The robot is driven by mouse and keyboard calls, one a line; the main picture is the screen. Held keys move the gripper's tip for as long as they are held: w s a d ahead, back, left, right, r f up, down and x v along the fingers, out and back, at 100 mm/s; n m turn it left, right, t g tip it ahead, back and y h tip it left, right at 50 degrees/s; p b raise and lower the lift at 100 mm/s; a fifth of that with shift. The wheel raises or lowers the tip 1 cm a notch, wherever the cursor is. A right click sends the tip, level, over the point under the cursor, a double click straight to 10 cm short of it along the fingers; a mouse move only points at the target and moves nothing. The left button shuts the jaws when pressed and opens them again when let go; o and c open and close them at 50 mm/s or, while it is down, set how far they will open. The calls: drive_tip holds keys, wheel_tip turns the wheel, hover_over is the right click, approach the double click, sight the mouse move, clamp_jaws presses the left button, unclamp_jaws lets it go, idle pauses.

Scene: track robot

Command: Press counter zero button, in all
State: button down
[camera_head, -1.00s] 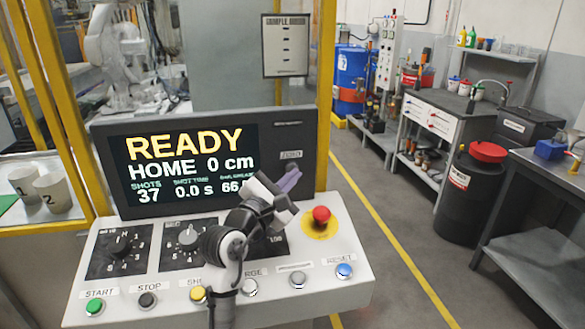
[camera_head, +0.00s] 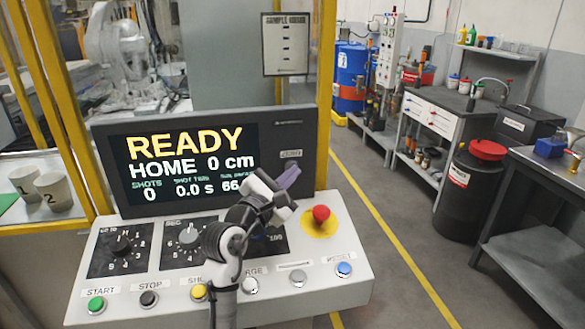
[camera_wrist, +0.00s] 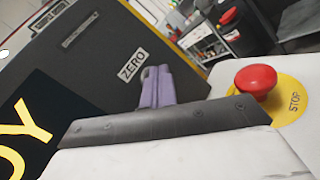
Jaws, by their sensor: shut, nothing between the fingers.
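The console screen (camera_head: 190,165) reads READY, HOME 0 cm, SHOTS 0 and shot time 0.0 s; my arm hides the end of the last figure, which starts with 66. The small ZERO label (camera_head: 291,154) is on the dark right part of the display housing, and it reads clearly in the wrist view (camera_wrist: 132,64). My gripper (camera_head: 290,176) is shut and empty, its purple fingertips just below the label. In the wrist view the fingers (camera_wrist: 156,82) point at the housing by the label.
A red stop button (camera_head: 321,214) on a yellow disc stands right of my gripper. Knobs and a row of coloured buttons, including green START (camera_head: 96,305) and blue RESET (camera_head: 344,269), lie on the panel below. Two numbered cups (camera_head: 53,190) stand at left.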

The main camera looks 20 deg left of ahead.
idle(0.4)
drive_tip(key=shift+s+d+p, duration=0.4)
drive_tip(key=shift+s+d, duration=0.05)
drive_tip(key=shift+s, duration=0.25)
drive_tip(key=s+d, duration=0.1)
drive_tip(key=s, duration=0.1)
drive_tip(key=s+d+p, duration=0.1)
drive_tip(key=s, duration=0.1)
drive_tip(key=shift+d+p, duration=0.3)
drive_tip(key=shift+d, duration=0.1)
idle(0.5)
